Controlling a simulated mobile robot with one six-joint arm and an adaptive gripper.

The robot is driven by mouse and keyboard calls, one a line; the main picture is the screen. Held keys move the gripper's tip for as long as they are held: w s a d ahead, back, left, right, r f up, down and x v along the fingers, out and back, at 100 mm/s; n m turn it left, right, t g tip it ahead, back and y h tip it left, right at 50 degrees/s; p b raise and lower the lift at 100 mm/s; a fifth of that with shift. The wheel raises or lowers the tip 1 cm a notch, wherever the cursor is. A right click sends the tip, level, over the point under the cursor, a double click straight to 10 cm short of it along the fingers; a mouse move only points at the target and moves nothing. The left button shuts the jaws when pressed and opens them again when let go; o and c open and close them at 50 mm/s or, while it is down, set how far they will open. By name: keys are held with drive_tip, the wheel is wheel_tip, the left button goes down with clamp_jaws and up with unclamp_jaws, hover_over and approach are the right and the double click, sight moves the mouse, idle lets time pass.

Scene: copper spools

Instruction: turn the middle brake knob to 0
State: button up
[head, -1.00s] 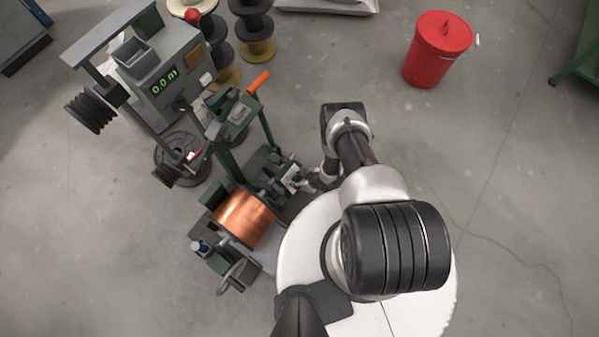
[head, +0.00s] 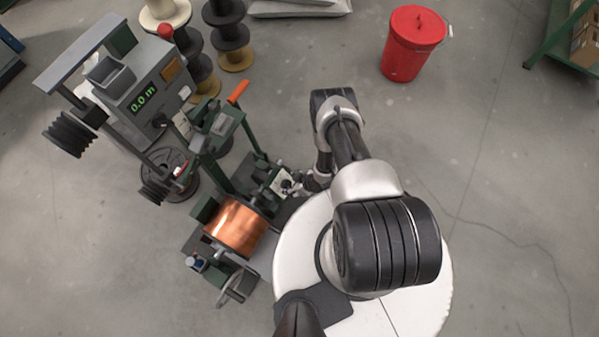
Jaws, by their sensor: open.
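The winding machine (head: 245,150) has a small white plate (head: 282,181) on its right side, beside the copper spool. A dark spot on the plate may be the brake knob, but it is too small to tell, and its setting cannot be read. My gripper (head: 298,186) is open, close to the right of this plate. Its fingers are small and partly hidden by my arm, so I cannot tell whether they touch the knob. The copper spool (head: 235,226) sits in the green frame, left of and below the plate.
A counter box (head: 150,90) reading 0.0 m stands at upper left. An orange handle (head: 238,92) rises from the frame, and a handwheel (head: 233,288) sits at its lower end. Dark spools (head: 228,35) stand behind. A red bin (head: 410,45) is at upper right; floor around it is clear.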

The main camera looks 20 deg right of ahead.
drive_tip(key=v, duration=0.8)
drive_tip(key=w+d+r+h, duration=0.1)
drive_tip(key=w+d+r, duration=0.2)
drive_tip(key=w+r, duration=0.35)
drive_tip(key=w+d+r+m+h, duration=0.1)
drive_tip(key=w+d+r, duration=0.25)
drive_tip(key=r, duration=0.65)
drive_tip(key=w+d+r+h, duration=0.2)
drive_tip(key=w+r, duration=0.3)
drive_tip(key=r, duration=0.3)
wheel_tip(320, 180, up, 14)
drive_tip(key=m, duration=0.2)
drive_tip(key=s+a+r+m+h, duration=0.15)
drive_tip(key=s+r, duration=0.25)
drive_tip(key=r, duration=0.5)
drive_tip(key=s+a+r+m, duration=0.1)
drive_tip(key=s+a+r, duration=0.25)
drive_tip(key=r, duration=0.55)
drive_tip(key=s+a+r+m+y, duration=0.1)
drive_tip(key=s+a+r, duration=0.2)
drive_tip(key=s, duration=0.6)
drive_tip(key=s+a+r+m+y, duration=0.1)
drive_tip(key=s+a+r, duration=0.2)
drive_tip(key=s, duration=0.6)
wheel_tip(320, 180, up, 3)
drive_tip(key=shift+s+a+f, duration=0.15)
drive_tip(key=shift+a, duration=0.15)
